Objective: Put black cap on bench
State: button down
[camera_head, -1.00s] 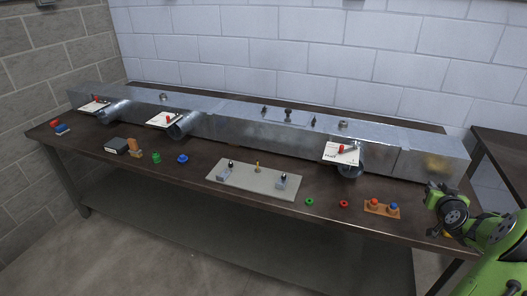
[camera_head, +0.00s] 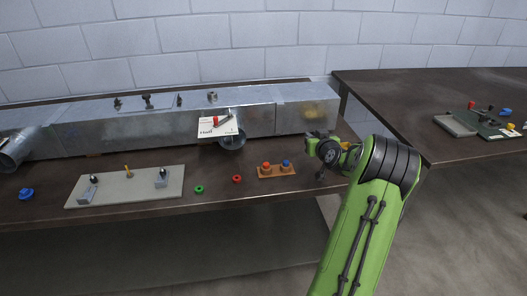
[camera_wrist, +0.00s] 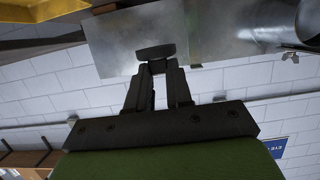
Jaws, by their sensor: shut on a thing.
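The black cap (camera_wrist: 155,52) is a small dark disc at the fingertips in the wrist view. My gripper (camera_wrist: 157,68) is shut on it. In the head view my gripper (camera_head: 323,150) is at the right end of the dark brown bench (camera_head: 240,200), near the end of the metal duct. The cap cannot be told apart from the dark gripper parts there. I cannot tell how high it is above the bench top.
A wooden block (camera_head: 276,172) with red and blue knobs, a red ring (camera_head: 237,179) and a green ring (camera_head: 199,189) lie left of my gripper. The metal duct (camera_head: 300,107) runs behind. A second table (camera_head: 430,100) with trays stands right. The front strip has bare patches.

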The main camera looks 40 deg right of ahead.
aim_at(308, 168)
notch_tip(308, 168, down, 10)
jog(key=b, duration=0.3)
jog(key=shift+f, duration=0.1)
jog(key=c, duration=1)
grip_release()
